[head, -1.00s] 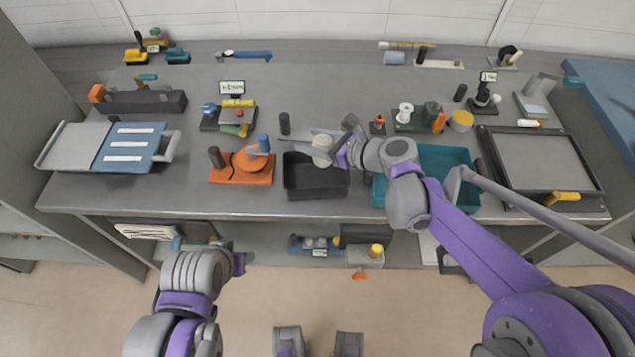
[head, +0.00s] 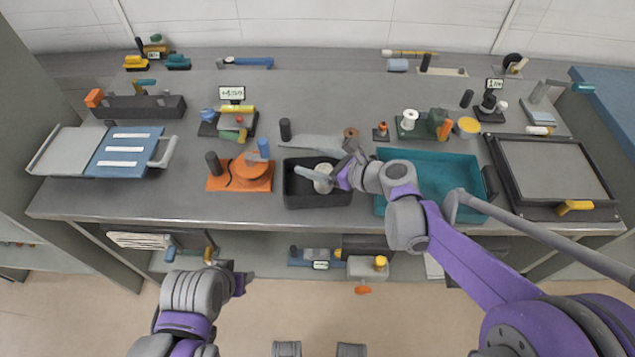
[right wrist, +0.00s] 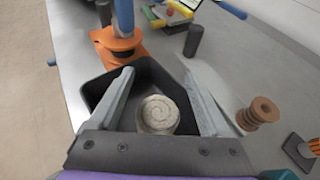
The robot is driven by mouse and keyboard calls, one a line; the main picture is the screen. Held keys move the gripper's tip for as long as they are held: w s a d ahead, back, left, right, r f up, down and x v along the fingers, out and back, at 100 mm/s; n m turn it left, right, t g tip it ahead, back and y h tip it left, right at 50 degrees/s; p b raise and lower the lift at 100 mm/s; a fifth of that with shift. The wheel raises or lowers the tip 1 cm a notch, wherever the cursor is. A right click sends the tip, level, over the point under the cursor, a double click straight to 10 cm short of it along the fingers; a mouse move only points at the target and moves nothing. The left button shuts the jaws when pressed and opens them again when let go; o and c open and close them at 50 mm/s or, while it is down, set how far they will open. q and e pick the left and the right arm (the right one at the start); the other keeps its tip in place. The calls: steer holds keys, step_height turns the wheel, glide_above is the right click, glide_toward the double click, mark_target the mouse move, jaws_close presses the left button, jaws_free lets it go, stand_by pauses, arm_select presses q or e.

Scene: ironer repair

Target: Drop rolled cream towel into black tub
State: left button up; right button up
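The rolled cream towel (head: 323,178) is in the right part of the black tub (head: 300,201). In the right wrist view the towel (right wrist: 158,114) shows its spiral end up, with the tub's dark wall (right wrist: 95,88) beside it. My right gripper (head: 290,157) is above the tub. In the right wrist view its fingers (right wrist: 158,75) are spread, one on each side of the towel, with gaps visible. My left gripper (head: 243,281) is low in front of the bench, away from the tub; its fingers are too unclear to read.
An orange base with a disc (head: 252,172) stands left of the tub, and a teal tray (head: 440,170) stands close on its right. A black cylinder (head: 285,130) and a brown spool (head: 351,133) stand behind it. Bare bench lies farther back.

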steer(key=shift+o, duration=0.6)
steer(key=v, duration=1.1)
steer(key=shift+p, duration=0.35)
steer(key=shift+a, duration=0.1)
steer(key=s+d+f+n+g+h+p, duration=0.1)
steer(key=s+d+n+h+p, duration=0.2)
steer(key=s+n, duration=0.6)
steer(key=s+d+f+n+g+h+p, duration=0.1)
steer(key=s+d+n+h+p, duration=0.3)
steer(key=n, duration=1.2)
steer(key=s+d+h, duration=0.4)
steer(key=s, duration=0.1)
steer(key=shift+d, duration=0.4)
